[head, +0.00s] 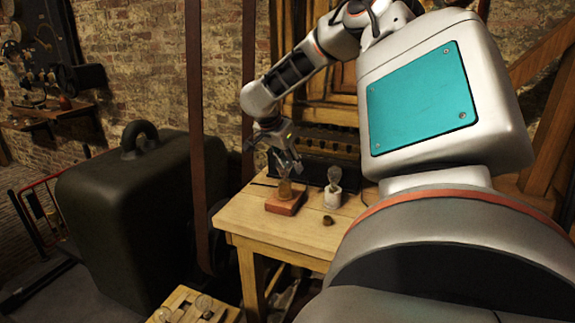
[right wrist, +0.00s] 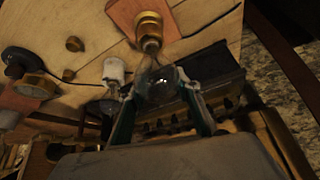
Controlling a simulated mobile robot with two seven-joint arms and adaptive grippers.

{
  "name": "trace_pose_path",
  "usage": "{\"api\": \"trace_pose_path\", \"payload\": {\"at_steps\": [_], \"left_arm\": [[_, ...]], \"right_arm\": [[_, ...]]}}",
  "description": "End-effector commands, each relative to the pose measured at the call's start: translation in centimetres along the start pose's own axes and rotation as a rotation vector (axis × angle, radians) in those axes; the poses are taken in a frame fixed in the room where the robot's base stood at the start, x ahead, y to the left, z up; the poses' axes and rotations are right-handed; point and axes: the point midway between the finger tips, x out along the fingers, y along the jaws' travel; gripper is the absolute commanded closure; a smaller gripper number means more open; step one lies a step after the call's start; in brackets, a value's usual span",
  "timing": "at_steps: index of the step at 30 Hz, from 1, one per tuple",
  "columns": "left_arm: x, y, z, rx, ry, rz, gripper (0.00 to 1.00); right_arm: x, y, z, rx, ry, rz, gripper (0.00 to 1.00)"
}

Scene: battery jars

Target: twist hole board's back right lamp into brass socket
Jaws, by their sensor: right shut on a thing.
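My right gripper (head: 287,165) is shut on a clear glass lamp (right wrist: 160,82), with a finger on each side of the bulb in the right wrist view (right wrist: 162,98). The lamp's metal base points at the brass socket (right wrist: 150,25) and appears to meet its mouth; I cannot tell how far in it sits. The socket stands on a red-brown block (head: 284,207) on the wooden table (head: 270,237). The hole board (head: 178,303) is at the bottom of the head view, with round glass tops in it, partly cut off. My left gripper is not in view.
A white socket with a lamp (head: 334,184) stands just right of the block. A small brown piece (head: 328,220) lies in front of it. A dark box (head: 325,140) is behind. A large black weight (head: 125,220) stands left of the table.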

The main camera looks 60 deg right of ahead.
Motion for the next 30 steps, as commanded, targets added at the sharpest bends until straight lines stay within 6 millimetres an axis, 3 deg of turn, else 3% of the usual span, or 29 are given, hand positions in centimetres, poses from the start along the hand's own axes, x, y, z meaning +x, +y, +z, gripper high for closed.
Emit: {"api": "trace_pose_path", "payload": {"at_steps": [13, 25, 26, 27, 30], "left_arm": [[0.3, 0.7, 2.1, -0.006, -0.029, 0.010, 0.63], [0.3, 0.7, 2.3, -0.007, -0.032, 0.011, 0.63], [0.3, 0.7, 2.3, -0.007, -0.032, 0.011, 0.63], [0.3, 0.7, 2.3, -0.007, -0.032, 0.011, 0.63], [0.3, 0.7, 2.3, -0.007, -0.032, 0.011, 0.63]], "right_arm": [[0.1, 0.5, 0.0, 0.174, 0.011, 0.098, 0.83], [0.0, 0.6, 0.0, 0.212, 0.010, 0.117, 0.83], [0.0, 0.6, 0.0, 0.212, 0.010, 0.117, 0.60], [0.0, 0.6, 0.0, 0.212, 0.010, 0.117, 0.49], [0.0, 0.6, 0.0, 0.211, 0.010, 0.116, 0.48]]}}
